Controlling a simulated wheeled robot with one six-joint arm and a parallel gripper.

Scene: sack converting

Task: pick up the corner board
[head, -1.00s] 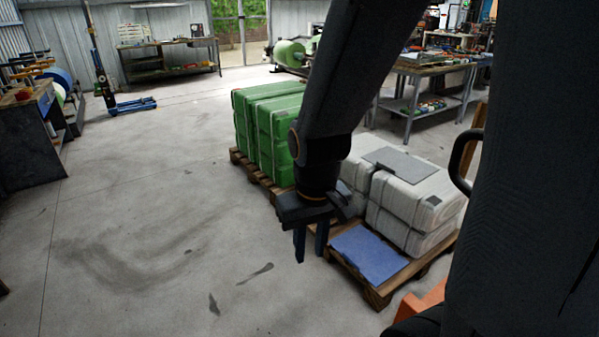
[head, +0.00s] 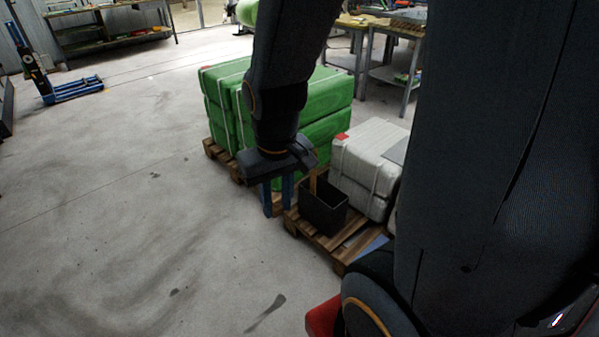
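A narrow tan strip (head: 312,181), which looks like the corner board, stands upright at the left side of a black open-topped bin (head: 326,212). Only its upper part shows; I cannot tell how far it reaches into the bin. The bin stands on a wooden pallet (head: 300,229). My gripper (head: 278,207) points down just left of the bin in the picture. My arm comes down from above and hides part of the green stack behind.
White strapped bales (head: 371,153) sit on the pallet behind the bin, with a blue sheet (head: 373,247) partly showing in front. Green strapped bales (head: 325,125) stand on another pallet behind. A workbench (head: 388,40) is at the back right.

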